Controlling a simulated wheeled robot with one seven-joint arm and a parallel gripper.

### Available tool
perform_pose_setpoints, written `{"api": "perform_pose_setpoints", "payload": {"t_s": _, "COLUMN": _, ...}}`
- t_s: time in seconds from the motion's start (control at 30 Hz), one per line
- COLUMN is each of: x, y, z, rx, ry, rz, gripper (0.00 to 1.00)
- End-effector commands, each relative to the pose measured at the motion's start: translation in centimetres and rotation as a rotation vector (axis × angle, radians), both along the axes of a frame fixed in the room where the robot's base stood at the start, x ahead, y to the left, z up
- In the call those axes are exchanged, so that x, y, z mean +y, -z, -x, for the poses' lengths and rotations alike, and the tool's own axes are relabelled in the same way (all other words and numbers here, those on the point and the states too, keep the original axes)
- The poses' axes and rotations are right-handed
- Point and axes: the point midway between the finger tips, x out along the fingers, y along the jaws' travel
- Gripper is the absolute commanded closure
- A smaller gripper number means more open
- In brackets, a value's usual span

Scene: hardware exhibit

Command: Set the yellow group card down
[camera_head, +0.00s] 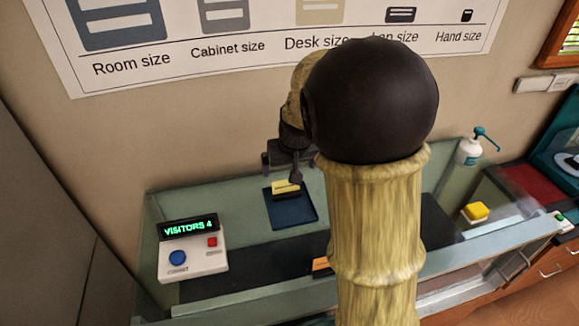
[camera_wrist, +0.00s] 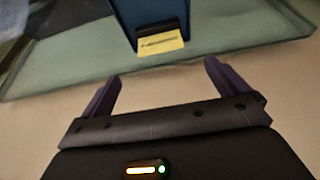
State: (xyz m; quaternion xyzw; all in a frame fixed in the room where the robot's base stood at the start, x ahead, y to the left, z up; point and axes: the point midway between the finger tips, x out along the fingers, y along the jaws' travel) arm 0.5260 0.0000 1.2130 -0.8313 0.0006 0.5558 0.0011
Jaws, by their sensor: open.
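The yellow group card (camera_head: 285,187) is at the back part of a dark blue tray (camera_head: 292,212) on the glass-walled counter. In the wrist view, the yellow card (camera_wrist: 160,43) shows thin dark print and a black strip along one edge, with the blue tray (camera_wrist: 130,12) beyond it. My gripper (camera_head: 283,169) is above and behind the card, close to the wall. In the wrist view, my gripper (camera_wrist: 162,76) has its two purple fingers wide apart with nothing between them. The card lies beyond the fingertips, apart from them.
A white box with a blue button (camera_head: 178,258) and a "VISITORS 4" display (camera_head: 188,227) stands at left. My arm hides the middle of the counter. A low glass wall (camera_head: 460,243) runs along the front.

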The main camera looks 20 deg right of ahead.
Motion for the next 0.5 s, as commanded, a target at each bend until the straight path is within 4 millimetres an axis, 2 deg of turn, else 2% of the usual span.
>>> {"api": "perform_pose_setpoints", "payload": {"t_s": 0.37, "x": 0.0, "y": 0.1, "z": 0.1, "rx": 0.002, "ry": 0.001, "rz": -0.001, "gripper": 0.01}}
{"api": "perform_pose_setpoints", "payload": {"t_s": 0.47, "x": -0.1, "y": 0.5, "z": 1.4, "rx": 0.015, "ry": 0.004, "rz": -0.007, "gripper": 0.01}}
{"api": "perform_pose_setpoints", "payload": {"t_s": 0.5, "x": -0.2, "y": 0.8, "z": 2.3, "rx": 0.026, "ry": 0.008, "rz": -0.011, "gripper": 0.01}}
